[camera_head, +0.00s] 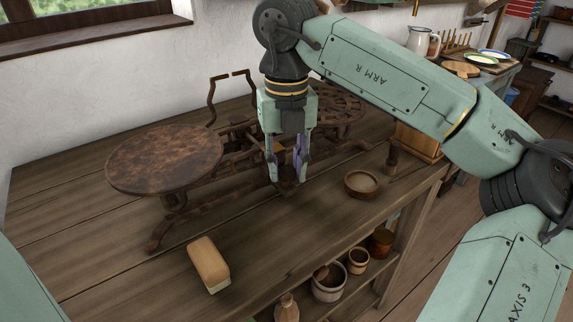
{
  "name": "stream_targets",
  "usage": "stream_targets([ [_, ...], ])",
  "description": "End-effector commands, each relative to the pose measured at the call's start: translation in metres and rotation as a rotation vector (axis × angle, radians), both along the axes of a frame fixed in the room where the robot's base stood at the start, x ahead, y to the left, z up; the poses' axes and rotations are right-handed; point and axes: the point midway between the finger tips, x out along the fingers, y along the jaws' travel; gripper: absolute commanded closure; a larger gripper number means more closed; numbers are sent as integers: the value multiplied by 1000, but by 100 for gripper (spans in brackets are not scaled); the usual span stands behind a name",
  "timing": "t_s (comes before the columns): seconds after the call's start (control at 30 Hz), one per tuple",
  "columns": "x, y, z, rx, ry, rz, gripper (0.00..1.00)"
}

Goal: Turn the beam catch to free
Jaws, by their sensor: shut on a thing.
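A rusty iron balance scale stands on the wooden table, with a broad round plate (165,158) at left and an openwork plate (336,101) behind my arm at right. My gripper (287,181) points down in front of the middle of the scale. Its fingers are shut on a small dark brown part, which looks like the beam catch (288,188). The fingers hide most of the catch, so I cannot tell which way it is turned. The middle of the beam is partly hidden behind my gripper.
A tan block (208,265) lies at the table's front left. A small round wooden bowl (361,184) stands right of my gripper, near the table edge. Pots (329,282) stand on the shelf below. Bare tabletop (270,235) lies in front of my gripper.

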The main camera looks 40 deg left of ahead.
Motion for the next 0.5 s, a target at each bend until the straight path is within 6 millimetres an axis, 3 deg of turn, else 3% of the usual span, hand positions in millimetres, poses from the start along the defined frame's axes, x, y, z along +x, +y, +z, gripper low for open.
stream_targets([
  [0.33,0,0,0,-1,1,-46,100],
  [0.37,0,0,0,-1,1,-46,71],
  [0.5,0,0,0,-1,1,-45,62],
])
